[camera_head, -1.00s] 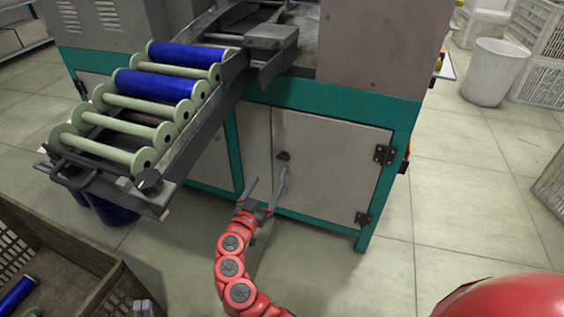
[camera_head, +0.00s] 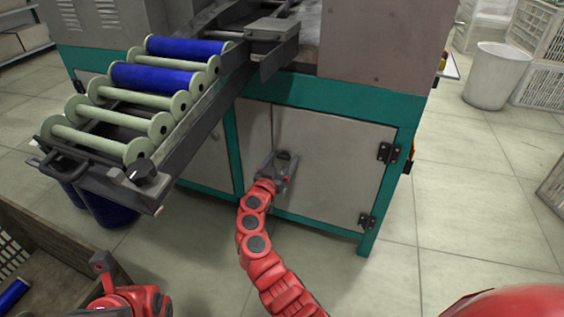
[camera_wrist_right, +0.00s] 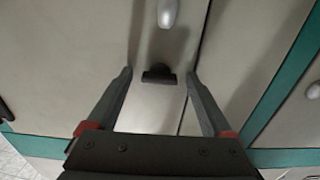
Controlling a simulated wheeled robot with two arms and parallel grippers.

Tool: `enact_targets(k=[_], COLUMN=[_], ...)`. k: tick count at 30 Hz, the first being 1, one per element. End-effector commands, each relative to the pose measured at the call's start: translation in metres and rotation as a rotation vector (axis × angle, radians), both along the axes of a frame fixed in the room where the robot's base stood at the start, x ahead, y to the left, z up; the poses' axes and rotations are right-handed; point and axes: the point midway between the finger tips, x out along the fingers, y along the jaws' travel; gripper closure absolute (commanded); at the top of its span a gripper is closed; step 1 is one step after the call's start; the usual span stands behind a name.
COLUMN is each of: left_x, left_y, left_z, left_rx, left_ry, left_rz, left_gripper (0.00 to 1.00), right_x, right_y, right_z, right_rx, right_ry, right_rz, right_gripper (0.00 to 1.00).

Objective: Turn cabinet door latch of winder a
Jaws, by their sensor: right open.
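The cabinet door (camera_head: 335,165) of the winder is a grey panel in a teal frame, and it looks shut. Its small dark latch (camera_wrist_right: 158,73) sits near the door's edge seam in the right wrist view. My right gripper (camera_head: 280,163) is at the latch in the head view and partly hides it. In the wrist view its two fingers stand apart, one on each side of the latch, with gaps visible. It holds nothing. My left arm shows at the bottom left of the head view; its gripper (camera_head: 103,263) is only partly visible and its jaw state is unclear.
A sloping rack (camera_head: 155,175) with pale green and blue bobbins juts out left of the door. A brown crate (camera_head: 50,250) stands at the lower left. Black hinges (camera_head: 386,153) are on the door's right side. Tiled floor (camera_head: 455,200) is free at the right.

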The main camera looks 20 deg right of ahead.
Motion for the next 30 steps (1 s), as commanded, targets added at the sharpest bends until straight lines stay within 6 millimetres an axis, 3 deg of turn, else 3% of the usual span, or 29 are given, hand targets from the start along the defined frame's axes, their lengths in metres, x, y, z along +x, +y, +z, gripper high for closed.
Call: enact_targets(k=[6,20,30], left_x=[0.0002,0.0005,-0.0016], left_y=[0.0000,-0.0003,0.0010], left_z=[0.0001,0.0000,0.0008], left_rx=[0.000,0.001,-0.006], left_ry=[0.000,0.002,-0.011], left_rz=[0.000,0.001,-0.005], left_gripper=[1.00,1.00,1.00], right_x=[-0.0001,-0.0003,-0.0003], right_y=[-0.0003,-0.0002,0.0003], right_z=[-0.0001,-0.0001,-0.0006], right_rx=[0.000,-0.001,-0.039], right_ry=[0.000,0.001,0.033], right_rz=[-0.001,-0.001,0.000], right_gripper=[0.17,1.00,1.00])
